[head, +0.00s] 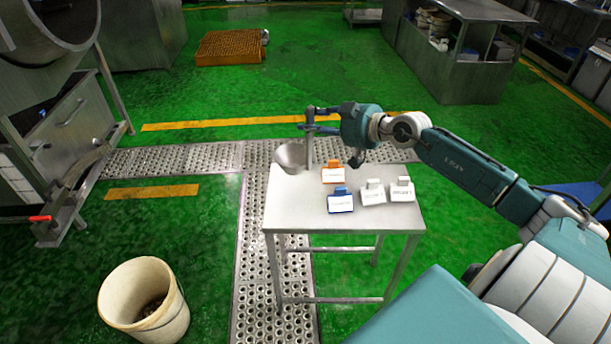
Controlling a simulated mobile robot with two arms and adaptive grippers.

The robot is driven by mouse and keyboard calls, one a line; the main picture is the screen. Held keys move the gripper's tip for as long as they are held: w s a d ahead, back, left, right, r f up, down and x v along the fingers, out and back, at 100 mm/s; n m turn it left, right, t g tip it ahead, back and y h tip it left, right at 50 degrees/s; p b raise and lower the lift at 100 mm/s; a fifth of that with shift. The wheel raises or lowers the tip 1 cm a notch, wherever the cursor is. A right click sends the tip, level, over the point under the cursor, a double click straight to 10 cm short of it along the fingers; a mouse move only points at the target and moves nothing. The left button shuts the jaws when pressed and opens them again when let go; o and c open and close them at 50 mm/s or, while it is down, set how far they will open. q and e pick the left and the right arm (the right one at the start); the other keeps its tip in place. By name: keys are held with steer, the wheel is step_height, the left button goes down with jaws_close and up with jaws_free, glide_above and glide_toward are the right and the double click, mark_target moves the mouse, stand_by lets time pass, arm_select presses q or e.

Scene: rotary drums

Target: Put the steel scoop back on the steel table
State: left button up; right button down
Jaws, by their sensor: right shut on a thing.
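The steel scoop (290,157) is at the far left corner of the steel table (290,208), with its bowl low and its handle standing upright. My right gripper (309,119) reaches in from the right and is shut on the top of the scoop's handle. I cannot tell whether the bowl touches the table top or hangs just above it. My left gripper is not in view.
On the table stand an orange-and-white labelled item (333,174), a blue-and-white one (340,201) and two white ones (373,192). The table's front left is clear. A white bucket (145,300) stands on the floor, lower left. A drum machine (50,40) is at upper left.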

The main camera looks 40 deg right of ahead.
step_height(320, 180, down, 16)
steer(key=b, duration=0.4)
steer(key=shift+r, duration=0.2)
steer(key=c, duration=1.4)
jaws_free()
steer(key=shift+f, duration=0.15)
